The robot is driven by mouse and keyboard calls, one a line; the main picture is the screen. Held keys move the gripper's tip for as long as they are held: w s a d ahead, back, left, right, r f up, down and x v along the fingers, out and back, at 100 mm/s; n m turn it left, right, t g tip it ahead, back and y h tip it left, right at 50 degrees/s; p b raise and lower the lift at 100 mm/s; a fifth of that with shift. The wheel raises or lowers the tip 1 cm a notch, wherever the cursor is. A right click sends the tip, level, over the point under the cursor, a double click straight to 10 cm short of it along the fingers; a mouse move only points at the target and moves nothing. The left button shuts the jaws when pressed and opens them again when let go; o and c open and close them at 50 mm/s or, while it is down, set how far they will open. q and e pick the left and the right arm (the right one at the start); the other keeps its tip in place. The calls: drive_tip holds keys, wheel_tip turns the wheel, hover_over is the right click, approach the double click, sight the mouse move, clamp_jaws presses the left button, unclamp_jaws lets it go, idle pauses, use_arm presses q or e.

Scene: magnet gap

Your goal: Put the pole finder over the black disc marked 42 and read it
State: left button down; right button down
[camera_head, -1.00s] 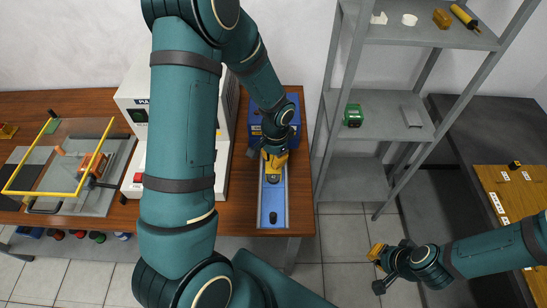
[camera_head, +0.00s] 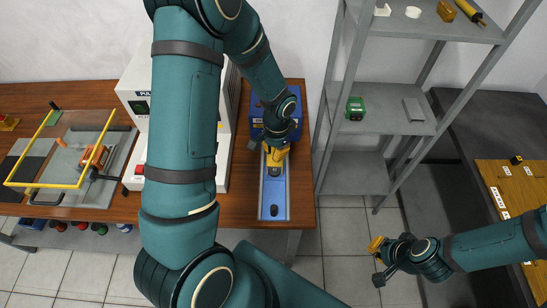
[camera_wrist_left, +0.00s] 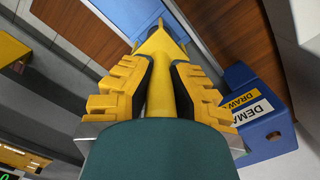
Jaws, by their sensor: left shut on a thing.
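My left gripper (camera_head: 276,153) is above the blue tray (camera_head: 262,212) at the right end of the wooden bench. It is shut on a yellow tapered tool, which looks like the pole finder (camera_wrist_left: 160,45), and points away between the fingers in the left wrist view. A dark round thing (camera_head: 274,171) sits in the tray just below the gripper, partly hidden. No number is legible on either. My right gripper (camera_head: 379,263) hangs over the floor, its fingers apart and empty.
A blue box (camera_wrist_left: 250,110) with a partly readable drawer label stands behind the tray. A grey shelf unit (camera_head: 360,180) to the right bears a green device (camera_head: 354,108) and a yellow-black tool (camera_head: 468,11). A white cabinet (camera_head: 136,92) stands left of the tray.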

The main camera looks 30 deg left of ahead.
use_arm(q)
drive_tip(key=shift+r, duration=0.15)
drive_tip(key=shift+r+p, duration=2.05)
drive_tip(key=shift+r, duration=0.9)
drive_tip(key=shift+f, duration=0.1)
